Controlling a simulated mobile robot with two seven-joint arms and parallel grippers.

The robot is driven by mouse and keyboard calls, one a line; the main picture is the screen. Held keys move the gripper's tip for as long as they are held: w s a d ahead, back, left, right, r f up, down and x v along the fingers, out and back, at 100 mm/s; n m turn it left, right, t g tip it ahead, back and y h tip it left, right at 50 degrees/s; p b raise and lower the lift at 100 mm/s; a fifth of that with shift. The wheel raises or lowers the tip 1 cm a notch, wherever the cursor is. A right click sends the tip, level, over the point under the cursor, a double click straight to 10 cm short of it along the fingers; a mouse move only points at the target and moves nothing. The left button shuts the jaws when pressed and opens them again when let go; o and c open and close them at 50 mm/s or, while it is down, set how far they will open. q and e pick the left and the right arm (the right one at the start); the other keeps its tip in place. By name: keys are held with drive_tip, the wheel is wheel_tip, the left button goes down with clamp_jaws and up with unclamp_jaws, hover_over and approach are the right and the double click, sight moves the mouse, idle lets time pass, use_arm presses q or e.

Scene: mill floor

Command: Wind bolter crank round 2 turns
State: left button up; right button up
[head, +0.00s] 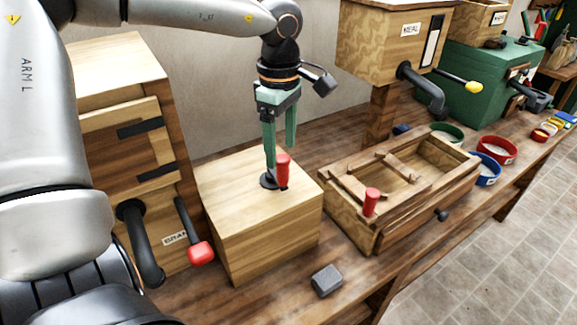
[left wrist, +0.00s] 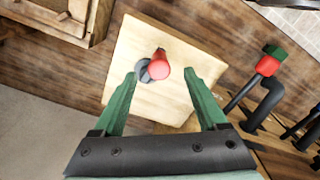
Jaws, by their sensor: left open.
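A crank with an upright red handle (head: 283,171) and a small dark hub (head: 268,181) sits on top of a pale wooden box (head: 262,230). No bolter label shows on this box. My left gripper (head: 279,158) points down at the handle with its green fingers apart. In the left wrist view, the red handle (left wrist: 160,65) lies between the lines of the two open fingers (left wrist: 162,76), near their tips, with a gap on each side. I cannot tell how far down the handle the tips reach. My right gripper is not in view.
A wooden frame tray (head: 410,195) with another red handle (head: 371,201) stands to the right. A cabinet (head: 120,95) with a red-knobbed lever (head: 198,250) stands left. A grey block (head: 327,281) lies on the bench in front. A hopper marked MEAL (head: 385,45) stands behind.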

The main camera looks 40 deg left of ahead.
use_arm(q)
wheel_tip(320, 180, up, 6)
drive_tip(key=p, duration=0.4)
drive_tip(key=shift+f, duration=0.1)
idle(0.5)
